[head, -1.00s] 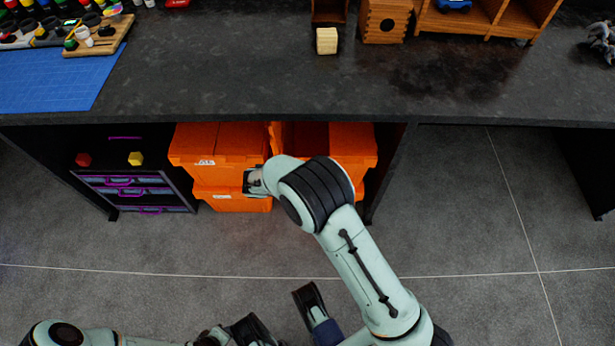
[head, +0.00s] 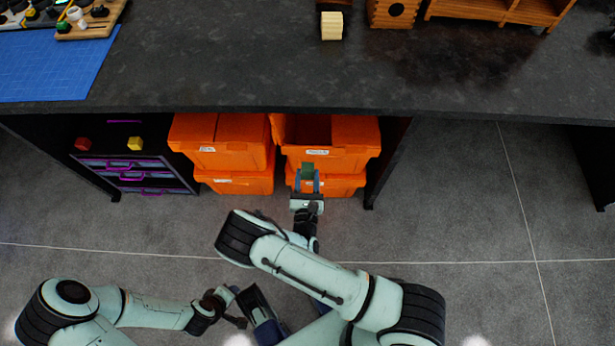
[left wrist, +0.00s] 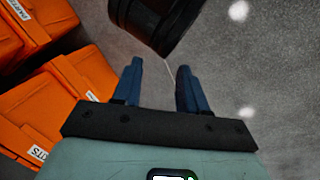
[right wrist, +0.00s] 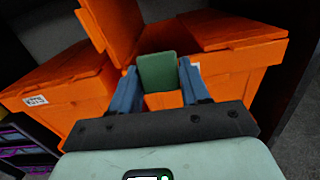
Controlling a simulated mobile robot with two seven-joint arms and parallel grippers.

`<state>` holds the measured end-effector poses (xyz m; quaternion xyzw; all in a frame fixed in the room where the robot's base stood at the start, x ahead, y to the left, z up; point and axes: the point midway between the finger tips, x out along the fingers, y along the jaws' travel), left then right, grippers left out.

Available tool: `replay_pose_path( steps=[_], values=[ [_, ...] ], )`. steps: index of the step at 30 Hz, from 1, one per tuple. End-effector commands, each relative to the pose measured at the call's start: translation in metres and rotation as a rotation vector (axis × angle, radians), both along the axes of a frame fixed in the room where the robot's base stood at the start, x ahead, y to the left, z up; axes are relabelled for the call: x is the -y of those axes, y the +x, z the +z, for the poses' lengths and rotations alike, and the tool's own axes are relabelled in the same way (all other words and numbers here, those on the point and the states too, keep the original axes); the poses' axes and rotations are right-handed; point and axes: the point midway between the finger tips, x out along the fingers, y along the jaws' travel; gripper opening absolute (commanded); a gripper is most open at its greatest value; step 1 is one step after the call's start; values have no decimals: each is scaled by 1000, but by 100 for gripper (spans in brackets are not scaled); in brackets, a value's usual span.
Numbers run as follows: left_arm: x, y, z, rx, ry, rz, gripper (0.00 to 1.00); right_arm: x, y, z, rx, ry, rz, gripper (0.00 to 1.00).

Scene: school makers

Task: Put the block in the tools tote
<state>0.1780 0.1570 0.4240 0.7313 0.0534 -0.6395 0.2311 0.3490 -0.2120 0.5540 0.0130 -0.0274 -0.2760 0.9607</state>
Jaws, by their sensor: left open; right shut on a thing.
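A green block (right wrist: 157,72) is held between the blue fingers of my right gripper (right wrist: 158,66). In the head view the block (head: 308,170) is in front of the right-hand stack of orange totes under the bench. The upper right tote (head: 340,158) has a dark opening on its left side, and a raised lid flap (right wrist: 112,28) shows in the right wrist view. The block is outside this tote, near its front. Its label is too small to read surely. My left gripper (left wrist: 160,66) is open and empty, low over the floor.
The upper left tote (head: 225,158) has a closed lid. A drawer unit (head: 140,176) with red and yellow blocks stands left of it. The dark bench top (head: 250,70) overhangs the totes. Open floor (head: 460,210) lies to the right.

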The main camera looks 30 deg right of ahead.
Motion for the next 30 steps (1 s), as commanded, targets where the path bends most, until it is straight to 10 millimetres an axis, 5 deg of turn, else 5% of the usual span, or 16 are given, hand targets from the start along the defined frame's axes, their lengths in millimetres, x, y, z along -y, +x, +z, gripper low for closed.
replay_pose_path(
  steps=[16,30],
  values=[
    [-14,27,-20,69,35,29,43,29,47,0,2,-1,-4,17],
    [-22,26,-38,59,49,42,43,54,87,1,1,1,-5,17]
  ],
)
